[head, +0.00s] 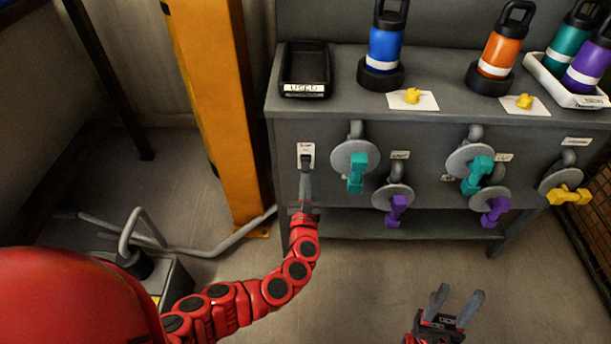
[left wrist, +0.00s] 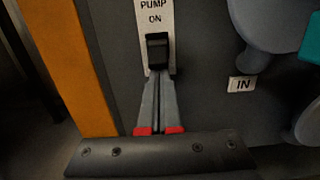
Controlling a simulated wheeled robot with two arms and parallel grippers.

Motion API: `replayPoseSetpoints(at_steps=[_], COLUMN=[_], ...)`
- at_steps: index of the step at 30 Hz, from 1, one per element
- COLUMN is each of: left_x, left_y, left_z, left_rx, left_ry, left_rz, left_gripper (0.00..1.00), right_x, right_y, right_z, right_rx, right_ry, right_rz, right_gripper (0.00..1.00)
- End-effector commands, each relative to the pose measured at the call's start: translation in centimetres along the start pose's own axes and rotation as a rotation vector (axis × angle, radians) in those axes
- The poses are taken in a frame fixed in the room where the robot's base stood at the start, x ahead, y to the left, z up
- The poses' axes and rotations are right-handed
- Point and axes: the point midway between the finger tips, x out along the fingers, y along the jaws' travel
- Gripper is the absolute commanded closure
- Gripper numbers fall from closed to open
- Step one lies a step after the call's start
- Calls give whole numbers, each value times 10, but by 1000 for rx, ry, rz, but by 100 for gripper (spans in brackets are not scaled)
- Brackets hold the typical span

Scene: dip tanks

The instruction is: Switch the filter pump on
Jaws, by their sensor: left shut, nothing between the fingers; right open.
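The filter pump switch (head: 306,150) is a black rocker on a white plate, at the left end of the grey bench front. In the left wrist view the rocker (left wrist: 157,50) sits under the printed words PUMP ON. My left gripper (head: 306,174) is shut and empty, reaching up to the plate from below. In the left wrist view its closed fingertips (left wrist: 158,76) are at the rocker's lower end; I cannot tell whether they touch it. The rocker's tilt is not clear. My right gripper (head: 455,303) is open and empty, low over the floor, away from the bench.
Valves with teal (head: 357,172), purple (head: 396,211) and yellow (head: 570,195) handles stick out to the right of the switch. A yellow post (head: 213,100) stands close on the left. A black tray (head: 305,65) and bottles, including a blue one (head: 385,45), stand on the bench.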

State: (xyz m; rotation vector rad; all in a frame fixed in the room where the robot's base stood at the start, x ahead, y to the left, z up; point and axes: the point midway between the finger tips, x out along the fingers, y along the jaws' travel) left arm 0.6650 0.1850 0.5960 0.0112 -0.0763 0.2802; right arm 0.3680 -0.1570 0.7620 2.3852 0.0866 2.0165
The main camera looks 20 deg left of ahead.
Motion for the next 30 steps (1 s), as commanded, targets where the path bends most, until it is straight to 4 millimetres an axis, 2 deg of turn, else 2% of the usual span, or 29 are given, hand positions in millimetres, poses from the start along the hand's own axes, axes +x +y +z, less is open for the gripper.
replayPoseSetpoints(at_steps=[14, 17, 23, 30], left_x=[-2, -2, -4, -6], left_y=[0, -1, -2, -1], left_z=[9, 13, 25, 40], left_rx=[-1, -1, -3, -1], left_ry=[80, 105, 195, 363], left_rz=[0, -1, -2, 1], left_gripper=[100, 100, 100, 100], right_x=[38, 51, 96, 174], right_y=[2, 2, 5, 9], right_z=[-6, -9, -16, -30], right_rx=[0, 0, 0, 0], right_ry=[0, 0, 0, 0], right_rz=[0, 0, 0, 0], right_gripper=[50, 50, 50, 50])
